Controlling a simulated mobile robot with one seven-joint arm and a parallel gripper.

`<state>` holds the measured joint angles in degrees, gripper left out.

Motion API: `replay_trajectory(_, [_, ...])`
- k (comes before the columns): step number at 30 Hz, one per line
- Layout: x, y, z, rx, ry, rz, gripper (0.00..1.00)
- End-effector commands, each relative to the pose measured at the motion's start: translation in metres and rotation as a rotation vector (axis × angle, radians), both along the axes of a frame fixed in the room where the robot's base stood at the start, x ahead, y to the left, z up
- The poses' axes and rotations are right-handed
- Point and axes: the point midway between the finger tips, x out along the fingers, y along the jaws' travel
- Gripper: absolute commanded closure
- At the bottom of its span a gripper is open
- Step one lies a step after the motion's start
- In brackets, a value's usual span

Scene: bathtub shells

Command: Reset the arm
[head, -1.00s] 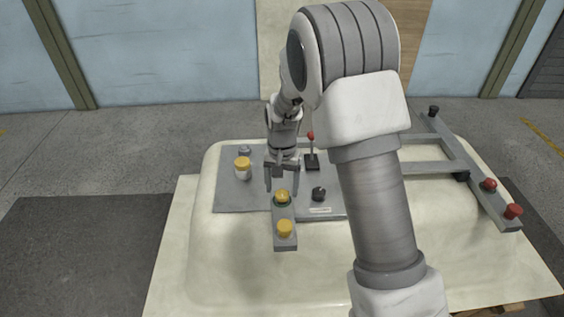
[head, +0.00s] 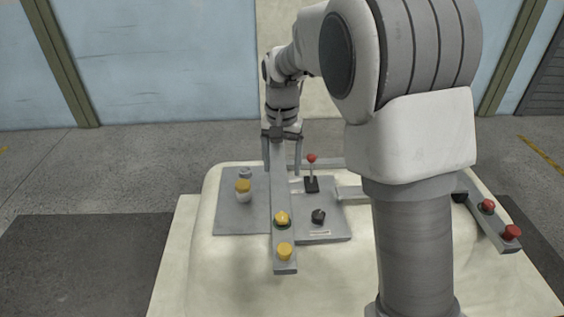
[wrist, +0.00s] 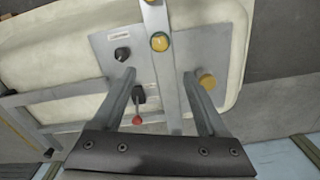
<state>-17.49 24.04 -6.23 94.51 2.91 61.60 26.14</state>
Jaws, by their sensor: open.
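My gripper (head: 282,168) is open and empty, raised above the far part of the grey panel (head: 240,215) on the cream bathtub shell (head: 185,275). In the wrist view its two fingers (wrist: 158,76) are spread wide, with the panel and a grey bar between them and below. The bar (head: 284,190) carries a yellow button with a green ring (head: 282,219) and a plain yellow button (head: 285,251). My fingers appear clear of these controls.
A red-tipped lever (head: 312,172), a black knob (head: 318,216) and a yellow-capped knob (head: 243,190) stand on the panel. Red buttons (head: 511,232) sit on a grey frame at the right. My arm hides part of that frame. Floor on the left is clear.

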Motion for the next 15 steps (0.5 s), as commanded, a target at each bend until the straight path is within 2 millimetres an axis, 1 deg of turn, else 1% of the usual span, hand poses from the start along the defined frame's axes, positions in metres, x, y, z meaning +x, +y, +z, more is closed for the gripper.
replay_trajectory(11, [-0.001, -0.001, 0.001, 0.001, -0.003, 0.001, 0.24])
replay_trajectory(13, [-0.004, -0.003, 0.007, 0.004, -0.011, 0.003, 0.24])
replay_trajectory(15, [-0.009, -0.008, 0.016, 0.011, -0.025, 0.010, 0.24])
